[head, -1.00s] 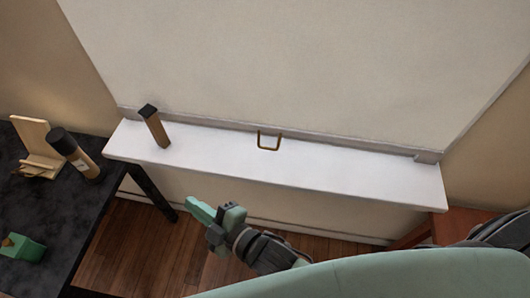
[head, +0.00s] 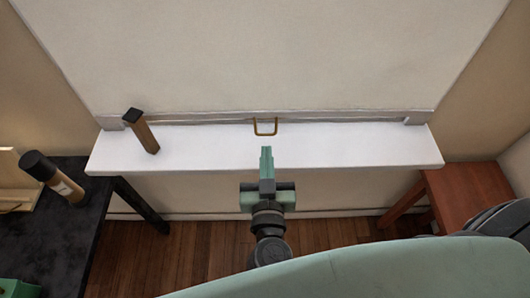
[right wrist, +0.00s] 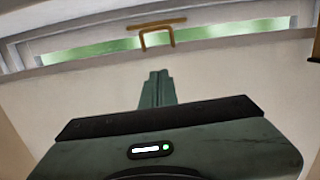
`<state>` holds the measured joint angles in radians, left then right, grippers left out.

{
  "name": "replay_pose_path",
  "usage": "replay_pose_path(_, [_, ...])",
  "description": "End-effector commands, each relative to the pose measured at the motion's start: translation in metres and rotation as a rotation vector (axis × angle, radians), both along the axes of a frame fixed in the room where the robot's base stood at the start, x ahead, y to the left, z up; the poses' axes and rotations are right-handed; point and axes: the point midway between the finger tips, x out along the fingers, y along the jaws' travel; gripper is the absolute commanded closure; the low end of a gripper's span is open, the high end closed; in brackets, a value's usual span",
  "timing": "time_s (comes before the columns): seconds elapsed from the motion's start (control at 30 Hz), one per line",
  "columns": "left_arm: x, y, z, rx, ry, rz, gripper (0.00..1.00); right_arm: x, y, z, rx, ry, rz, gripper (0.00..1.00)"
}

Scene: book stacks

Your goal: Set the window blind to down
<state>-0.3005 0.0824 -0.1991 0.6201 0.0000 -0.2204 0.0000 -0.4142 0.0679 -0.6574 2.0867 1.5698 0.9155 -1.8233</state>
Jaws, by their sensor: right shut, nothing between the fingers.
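The cream window blind (head: 270,60) covers the window down to a pale bottom bar (head: 340,115), low over the white sill (head: 340,150). A brass U-shaped handle (head: 265,128) hangs at the middle of this bar. It also shows in the right wrist view (right wrist: 157,38), with a narrow green strip (right wrist: 220,34) behind it. My right gripper (head: 266,150) is shut and empty, in front of the handle and apart from it in the picture. Its closed fingers (right wrist: 158,75) point toward the handle in the right wrist view. My left gripper is not in view.
A brown block-like object with a dark top (head: 143,133) stands tilted-looking on the sill's left. A reddish wooden table (head: 465,195) is at right. Wooden floor lies below.

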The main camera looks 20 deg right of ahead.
Motion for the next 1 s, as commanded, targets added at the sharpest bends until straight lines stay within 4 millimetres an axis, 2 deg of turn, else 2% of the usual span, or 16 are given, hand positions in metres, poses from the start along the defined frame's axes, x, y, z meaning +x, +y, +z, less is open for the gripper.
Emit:
replay_pose_path(0.2, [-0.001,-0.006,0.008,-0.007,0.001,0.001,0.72,0.047,-0.013,0.000,-0.004,-0.005,0.000,1.00])
replay_pose_path(0.37, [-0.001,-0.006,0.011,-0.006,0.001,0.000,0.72,0.078,-0.022,-0.003,-0.002,-0.005,0.001,1.00])
replay_pose_path(0.43, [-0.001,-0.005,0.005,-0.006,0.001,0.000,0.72,0.078,-0.023,-0.021,-0.005,0.001,0.003,1.00])
replay_pose_path(0.6, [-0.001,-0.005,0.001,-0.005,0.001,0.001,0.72,0.081,-0.024,-0.038,-0.003,-0.001,0.003,1.00])
replay_pose_path(1.0, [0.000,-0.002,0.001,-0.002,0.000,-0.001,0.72,0.082,-0.024,-0.044,-0.001,-0.004,0.003,1.00])
